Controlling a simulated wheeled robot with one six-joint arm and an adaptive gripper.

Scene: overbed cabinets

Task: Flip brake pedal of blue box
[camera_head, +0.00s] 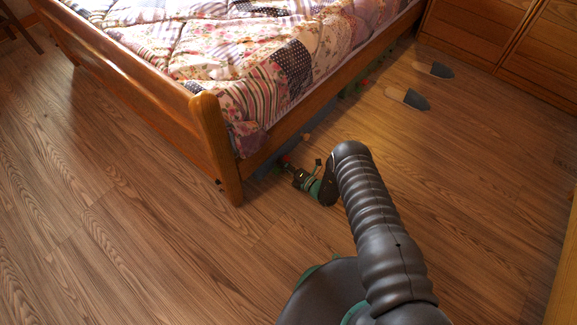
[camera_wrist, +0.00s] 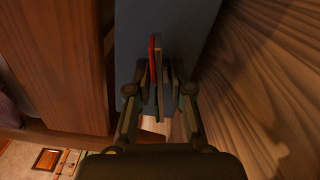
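The blue box shows in the wrist view as a flat blue-grey face (camera_wrist: 200,18) running up the middle. In the head view only a sliver of it (camera_head: 262,172) shows under the bed's side rail. A thin upright plate with a red edge (camera_wrist: 153,55), likely the brake pedal, stands in front of the blue face. My gripper (camera_wrist: 157,78) is around this plate, one finger on each side, with the fingertips close to it. I cannot tell whether both fingers touch it. In the head view my gripper (camera_head: 287,164) is low beside the bed's corner post, partly hidden.
The wooden bed post (camera_head: 217,150) and side rail (camera_head: 330,108) stand close to my gripper. Two slippers (camera_head: 407,98) (camera_head: 434,70) lie on the floor near the wooden cabinets (camera_head: 500,35). The floor (camera_head: 110,215) left of the bed is clear.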

